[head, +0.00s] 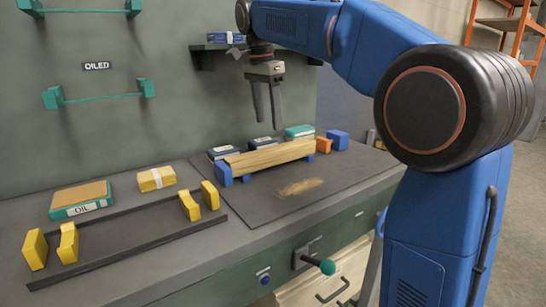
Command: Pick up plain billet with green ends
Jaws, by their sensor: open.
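A long pale wooden billet (270,157) lies across blue rests on the dark mat. No green shows on its ends in this view. My gripper (268,122) points down above and behind the billet in the picture, apart from it. Its two dark fingers are spread with nothing between them.
Dark boxes (222,152) and a teal box (299,131) stand behind the billet. A dark tray (120,235) with yellow rests is front left. A teal wall rack (98,97) hangs under "OILED".

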